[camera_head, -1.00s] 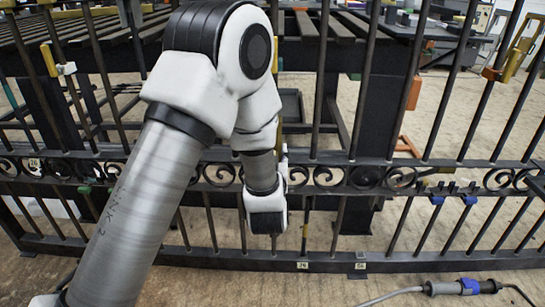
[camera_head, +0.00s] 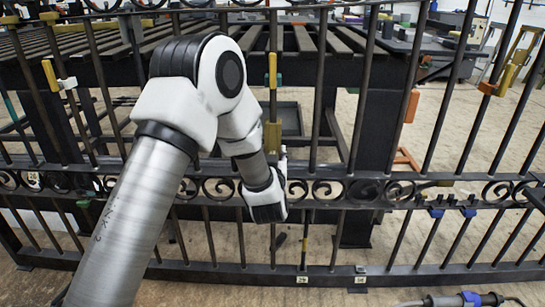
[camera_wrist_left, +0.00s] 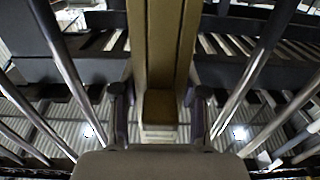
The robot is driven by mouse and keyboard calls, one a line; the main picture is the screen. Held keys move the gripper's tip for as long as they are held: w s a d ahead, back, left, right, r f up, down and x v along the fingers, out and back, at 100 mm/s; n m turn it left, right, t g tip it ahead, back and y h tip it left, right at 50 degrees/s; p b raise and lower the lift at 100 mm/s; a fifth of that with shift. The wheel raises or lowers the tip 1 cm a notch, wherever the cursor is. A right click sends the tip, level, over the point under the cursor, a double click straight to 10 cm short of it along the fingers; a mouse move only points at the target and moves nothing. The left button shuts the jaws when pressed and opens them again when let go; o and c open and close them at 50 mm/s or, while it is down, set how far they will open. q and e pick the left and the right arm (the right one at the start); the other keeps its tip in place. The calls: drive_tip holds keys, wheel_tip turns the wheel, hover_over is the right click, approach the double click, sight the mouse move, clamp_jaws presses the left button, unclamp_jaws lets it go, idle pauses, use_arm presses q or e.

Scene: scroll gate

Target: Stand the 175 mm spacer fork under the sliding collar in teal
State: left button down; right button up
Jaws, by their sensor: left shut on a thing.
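My left gripper (camera_head: 272,183) is at the gate's scroll band. In the left wrist view, its two fingers (camera_wrist_left: 160,112) stand on either side of a tan channel-shaped piece, apparently the spacer fork (camera_wrist_left: 160,45), which runs upward between bars. In the head view, an olive block (camera_head: 272,137) shows just above the gripper and appears to be that same piece. The fork's lower end is hidden by my gripper. My right gripper is out of view.
Dark upright bars (camera_head: 335,105) stand close on both sides of the gripper. Other collars are yellow (camera_head: 50,75) and orange (camera_head: 411,106). A slatted bench (camera_head: 310,40) stands behind the gate.

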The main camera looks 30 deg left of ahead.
use_arm(q)
drive_tip(key=shift+p+x, duration=0.35)
drive_tip(key=shift+x, duration=1.25)
drive_tip(key=shift+w+a+r, duration=0.1)
drive_tip(key=shift+a+r, duration=0.05)
drive_tip(key=shift+r, duration=0.05)
drive_tip(key=c, duration=0.7)
unclamp_jaws()
drive_tip(key=shift+w, duration=0.1)
drive_tip(key=shift+c, duration=0.2)
drive_tip(key=shift+o, duration=1)
drive_tip(key=shift+a+f, duration=0.1)
drive_tip(key=shift+f, duration=0.15)
